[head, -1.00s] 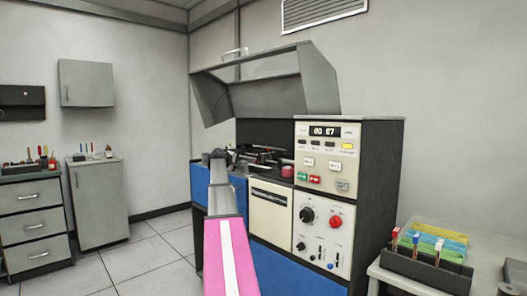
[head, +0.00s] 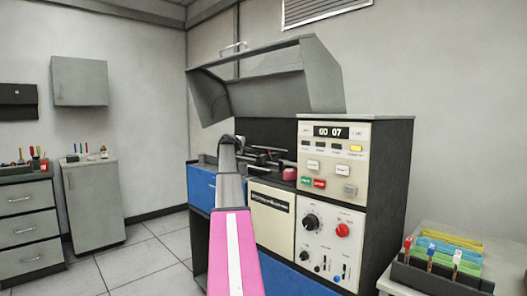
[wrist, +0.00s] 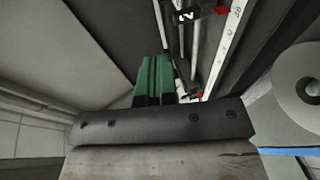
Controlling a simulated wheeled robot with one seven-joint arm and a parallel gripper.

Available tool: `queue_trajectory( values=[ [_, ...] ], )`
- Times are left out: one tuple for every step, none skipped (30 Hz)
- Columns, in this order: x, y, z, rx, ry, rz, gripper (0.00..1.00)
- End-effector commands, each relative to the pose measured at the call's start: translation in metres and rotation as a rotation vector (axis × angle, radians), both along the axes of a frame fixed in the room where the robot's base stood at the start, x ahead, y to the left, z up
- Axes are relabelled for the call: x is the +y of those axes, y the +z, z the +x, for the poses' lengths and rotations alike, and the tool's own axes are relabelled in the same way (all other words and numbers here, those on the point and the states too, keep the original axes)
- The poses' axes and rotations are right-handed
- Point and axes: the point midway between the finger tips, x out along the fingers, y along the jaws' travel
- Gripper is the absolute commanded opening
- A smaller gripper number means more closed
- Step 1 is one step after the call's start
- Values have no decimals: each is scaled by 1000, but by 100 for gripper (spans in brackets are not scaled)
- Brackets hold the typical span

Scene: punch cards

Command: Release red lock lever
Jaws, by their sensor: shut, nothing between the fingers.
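The punch-card machine has an open work deck under its raised grey hood (head: 285,95). A small red part (head: 289,173) sits on that deck, right of my arm's end; I cannot tell whether it is the lock lever. In the wrist view, a red tip (wrist: 222,10) shows beside a black block with a white mark at the top. Another red bit (wrist: 201,97) lies lower, near metal rods. My gripper (wrist: 155,62) has its green fingers together, with nothing between them, left of these red parts. In the head view it is dark and small over the deck.
The control panel (head: 330,200) with a red knob (head: 342,230) stands right of my arm. A side table (head: 440,262) at lower right holds a card rack. Grey cabinets (head: 92,203) stand at left. Open floor lies between.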

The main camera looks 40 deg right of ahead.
Motion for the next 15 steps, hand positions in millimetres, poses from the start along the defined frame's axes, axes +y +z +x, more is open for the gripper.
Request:
queue_trajectory(
  values=[
    [0, 1, 0, 0, 0, -2, 0],
    [0, 1, -1, 1, -1, -2, 0],
    [0, 1, -1, 1, -1, -2, 0],
    [0, 1, -1, 1, -1, -2, 0],
    [0, 1, 0, 0, 0, -2, 0],
    [0, 1, 0, 0, 0, -2, 0],
    [0, 1, 0, 0, 0, -2, 0],
    [0, 1, 0, 0, 0, -2, 0],
    [0, 1, 0, 0, 0, -2, 0],
    [-1, 1, 0, 0, 0, -2, 0],
    [-1, 1, 0, 1, -1, -2, 0],
    [-2, 1, 0, 1, -1, -2, 0],
    [-4, 0, 1, 1, -1, -2, 0],
    [-6, 0, 2, 1, -1, -2, 0],
    [-10, -1, 3, 0, -1, -2, 0]
  ],
)
